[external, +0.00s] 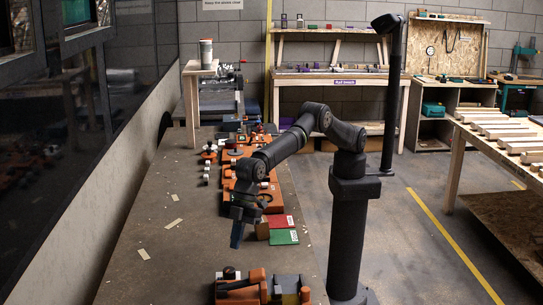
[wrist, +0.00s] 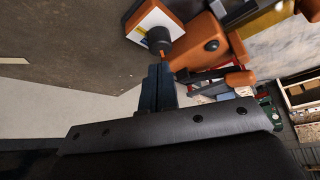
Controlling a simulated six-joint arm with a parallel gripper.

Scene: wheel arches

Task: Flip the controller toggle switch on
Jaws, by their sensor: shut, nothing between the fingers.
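My gripper (external: 237,240) is shut and empty, pointing down over the bench's near half. In the wrist view its closed fingertips (wrist: 159,70) show just below a dark round knob (wrist: 158,38). The knob sits at the corner of an orange box with a white face (wrist: 148,22), which may be the controller. I cannot tell whether the fingers touch the knob or only overlap it in the picture. The toggle switch is not clearly made out, nor is its position. In the external view an orange and black assembly (external: 262,288) lies at the bottom edge, nearer the camera than my gripper.
An orange rounded part (wrist: 200,42) is close to the right of the fingertips. Red and green blocks (external: 283,237) lie beside my gripper on the bench (external: 165,250). Several orange devices line the bench behind. The bench's left side is mostly clear, with a few pale strips.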

